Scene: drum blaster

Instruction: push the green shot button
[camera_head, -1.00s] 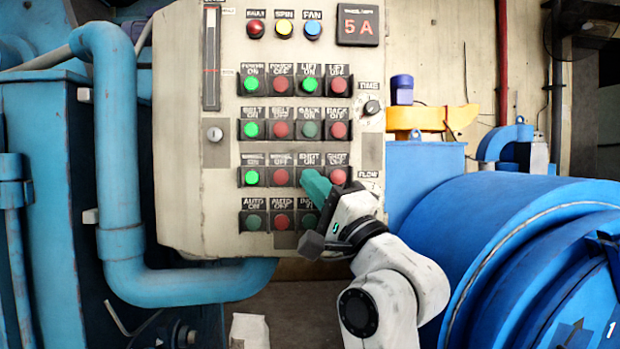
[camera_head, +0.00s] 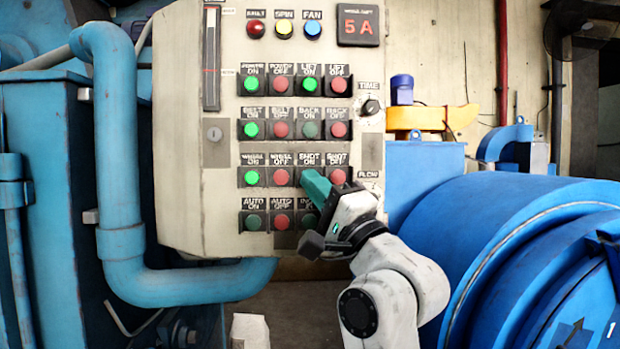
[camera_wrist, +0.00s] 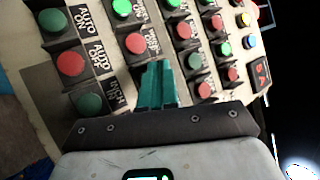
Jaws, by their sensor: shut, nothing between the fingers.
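The green shot button is hidden behind my fingertips in the head view. Its black "SHOT ON" label plate (camera_head: 309,159) shows just above them. My gripper (camera_head: 311,181) has green fingers, shut together with nothing between them, and points up-left at the panel from the lower right. In the wrist view my gripper (camera_wrist: 158,72) also covers the place beside the red wheel off button (camera_wrist: 136,43). I cannot tell whether the fingertips touch the button. The red shot off button (camera_head: 337,177) is visible just right of the fingers.
The beige control panel (camera_head: 180,130) carries several rows of red and green buttons. The lit green wheel on button (camera_head: 252,177) is in the same row. The dark green inch button (camera_wrist: 88,104) is close below the fingers. A blue drum (camera_head: 480,230) stands right of my arm; a blue pipe (camera_head: 122,180) runs left.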

